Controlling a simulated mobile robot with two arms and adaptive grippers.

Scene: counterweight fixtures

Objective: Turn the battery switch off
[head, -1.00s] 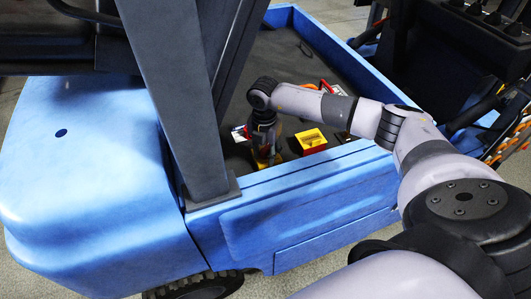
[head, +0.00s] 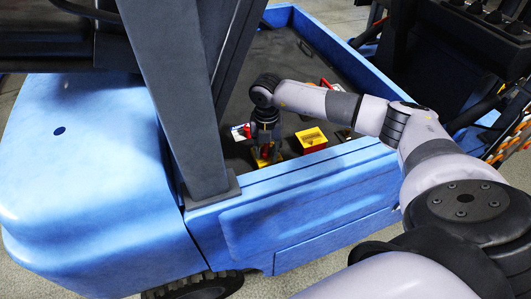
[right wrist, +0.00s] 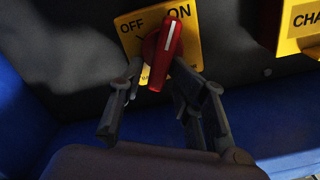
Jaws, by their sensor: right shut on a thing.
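The battery switch is a red knob (right wrist: 168,52) with a white line, on a yellow plate (right wrist: 189,42) marked OFF at left and ON at right. The white line points up, slightly right, between the words and nearer ON. My right gripper (right wrist: 158,72) has one finger on each side of the knob and is shut on it; the exact contact is dark. In the head view my right gripper (head: 266,148) reaches down onto the yellow plate (head: 262,162) inside the blue vehicle, hiding the knob. My left gripper is not in view.
A yellow box (head: 311,140) sits just right of the switch; its lettering, partly cut off, shows in the right wrist view (right wrist: 300,22). A small white, red and blue item (head: 239,132) lies at left. The blue side wall (head: 310,185) and a dark post (head: 185,90) stand close by.

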